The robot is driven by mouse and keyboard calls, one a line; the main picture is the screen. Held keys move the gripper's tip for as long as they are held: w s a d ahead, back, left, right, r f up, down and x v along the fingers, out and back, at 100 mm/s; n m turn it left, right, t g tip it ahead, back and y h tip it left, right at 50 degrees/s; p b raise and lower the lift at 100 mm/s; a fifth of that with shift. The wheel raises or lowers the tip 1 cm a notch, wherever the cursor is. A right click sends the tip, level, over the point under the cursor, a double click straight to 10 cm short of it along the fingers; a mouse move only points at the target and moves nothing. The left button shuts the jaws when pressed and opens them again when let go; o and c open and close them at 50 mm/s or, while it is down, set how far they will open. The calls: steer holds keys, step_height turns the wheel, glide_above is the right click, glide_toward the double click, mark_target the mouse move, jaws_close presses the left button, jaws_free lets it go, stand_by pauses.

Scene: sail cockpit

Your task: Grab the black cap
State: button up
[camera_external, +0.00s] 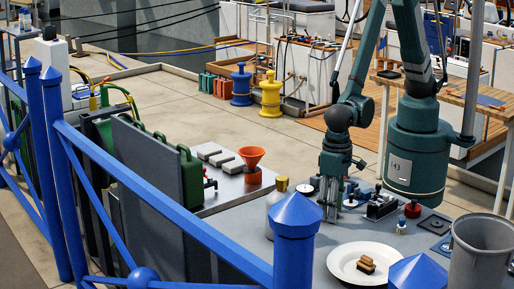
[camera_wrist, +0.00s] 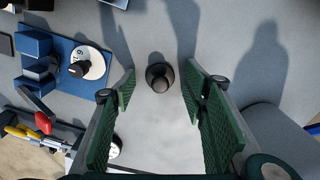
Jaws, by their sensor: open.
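The black cap (camera_wrist: 160,76) is a small, round, dark thing with a raised knob, standing on the grey tabletop (camera_wrist: 232,30) in the wrist view. My gripper (camera_wrist: 160,71) is open, with one green finger pad on each side of the cap. Gaps show between the cap and both fingers, and nothing is held. In the external view my gripper (camera_external: 334,208) points down over the grey table. I cannot clearly pick out the cap there among the small dark things near the fingers.
A blue holder (camera_wrist: 62,60) with a white disc (camera_wrist: 86,65) is left of the gripper. Red- and yellow-handled tools (camera_wrist: 38,126) lie lower left. A white plate (camera_external: 352,276), a grey bucket (camera_external: 480,245) and an orange funnel (camera_external: 251,158) stand around the work area.

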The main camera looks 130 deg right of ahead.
steer(key=shift+c, duration=0.4)
steer(key=c, duration=1.1)
